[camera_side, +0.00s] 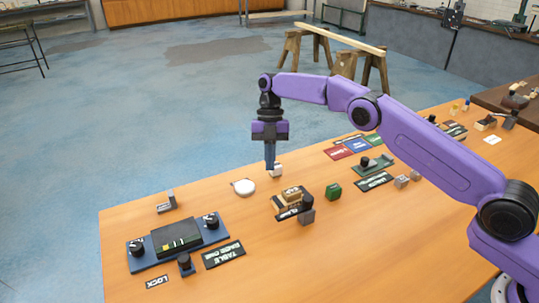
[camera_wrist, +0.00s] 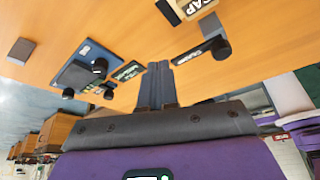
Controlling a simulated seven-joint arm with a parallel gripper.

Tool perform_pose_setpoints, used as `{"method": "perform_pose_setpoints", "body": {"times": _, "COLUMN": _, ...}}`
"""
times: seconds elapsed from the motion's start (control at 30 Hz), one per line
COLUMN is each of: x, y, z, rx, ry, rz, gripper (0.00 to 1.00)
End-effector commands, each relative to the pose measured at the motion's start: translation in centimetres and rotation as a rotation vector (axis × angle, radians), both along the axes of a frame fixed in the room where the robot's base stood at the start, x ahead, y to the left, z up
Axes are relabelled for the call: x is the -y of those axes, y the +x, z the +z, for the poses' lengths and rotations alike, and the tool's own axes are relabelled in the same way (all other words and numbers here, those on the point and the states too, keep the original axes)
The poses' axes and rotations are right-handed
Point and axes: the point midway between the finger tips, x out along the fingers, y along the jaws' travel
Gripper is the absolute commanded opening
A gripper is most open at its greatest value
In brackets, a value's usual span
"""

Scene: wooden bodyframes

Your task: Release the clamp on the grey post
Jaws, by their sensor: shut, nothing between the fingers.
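My gripper (camera_side: 270,167) points straight down over the middle of the table with its fingers together and empty. A small pale grey block (camera_side: 277,171) shows right beside the fingertips in the side view; I cannot tell whether they touch it. In the wrist view the closed fingers (camera_wrist: 168,66) show with nothing between them. No clamp can be made out for certain.
A blue control panel (camera_side: 150,263) with black knobs stands at the front left. Bare table surrounds the white disc.

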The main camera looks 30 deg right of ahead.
Motion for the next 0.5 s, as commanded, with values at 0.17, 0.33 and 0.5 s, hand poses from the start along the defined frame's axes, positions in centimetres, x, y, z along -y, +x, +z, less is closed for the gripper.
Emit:
{"method": "perform_pose_setpoints", "body": {"times": 0.17, "x": -0.01, "y": 0.32, "z": 0.86, "rx": 0.001, "ry": 0.000, "rz": 0.000, "gripper": 0.00}}
{"method": "perform_pose_setpoints", "body": {"times": 0.33, "x": 0.07, "y": 0.42, "z": 1.23, "rx": 0.001, "ry": 0.000, "rz": 0.000, "gripper": 0.00}}
{"method": "perform_pose_setpoints", "body": {"times": 0.5, "x": 0.08, "y": 0.42, "z": 1.27, "rx": 0.000, "ry": -0.001, "rz": 0.000, "gripper": 0.00}}
